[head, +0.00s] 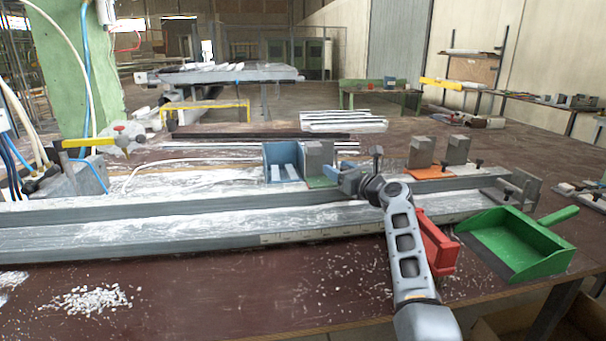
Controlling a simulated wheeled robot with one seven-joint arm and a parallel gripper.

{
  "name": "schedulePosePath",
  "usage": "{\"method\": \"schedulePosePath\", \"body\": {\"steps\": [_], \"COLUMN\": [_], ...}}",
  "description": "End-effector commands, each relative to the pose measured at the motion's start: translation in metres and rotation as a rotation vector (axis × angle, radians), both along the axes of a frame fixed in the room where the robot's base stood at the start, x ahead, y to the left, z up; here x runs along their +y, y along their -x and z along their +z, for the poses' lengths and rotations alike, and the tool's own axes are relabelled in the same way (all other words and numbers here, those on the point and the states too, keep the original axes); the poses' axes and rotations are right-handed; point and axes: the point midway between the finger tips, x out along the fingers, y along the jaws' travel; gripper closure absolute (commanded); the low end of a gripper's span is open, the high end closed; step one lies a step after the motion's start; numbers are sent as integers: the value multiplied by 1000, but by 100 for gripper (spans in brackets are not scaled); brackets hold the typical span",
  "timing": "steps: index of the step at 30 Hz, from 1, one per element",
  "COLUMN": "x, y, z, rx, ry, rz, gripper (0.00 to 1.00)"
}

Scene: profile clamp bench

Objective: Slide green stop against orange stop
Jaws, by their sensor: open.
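The green stop (320,158) is a grey block on a green base, on the long grey rail just right of a blue, open-fronted block. The orange stop (420,153) is a grey block on an orange base further right along the rail. A clear gap lies between the two stops. My gripper (346,181) is open, at the right side of the green stop and left of the orange stop. Its fingers are small and partly merged with the rail, so I cannot tell whether they touch the green stop.
The blue block (284,160) stands left of the green stop. Another grey block (458,150) stands right of the orange stop. A green dustpan (515,240) lies at the bench's right. A red object (437,245) shows beside my arm. White chips (90,300) litter the bench (220,300).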

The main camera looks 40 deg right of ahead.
Motion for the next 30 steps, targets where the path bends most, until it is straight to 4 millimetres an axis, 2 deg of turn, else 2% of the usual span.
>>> {"method": "schedulePosePath", "body": {"steps": [1,6,15,21,30], "x": [15,41,76,86,87], "y": [-10,-27,-52,-58,-59], "z": [1,2,4,5,6], "rx": [1,0,-1,-3,-4], "ry": [2,2,2,3,3], "rz": [15,15,13,12,10], "gripper": [50,50,50,50,50]}}
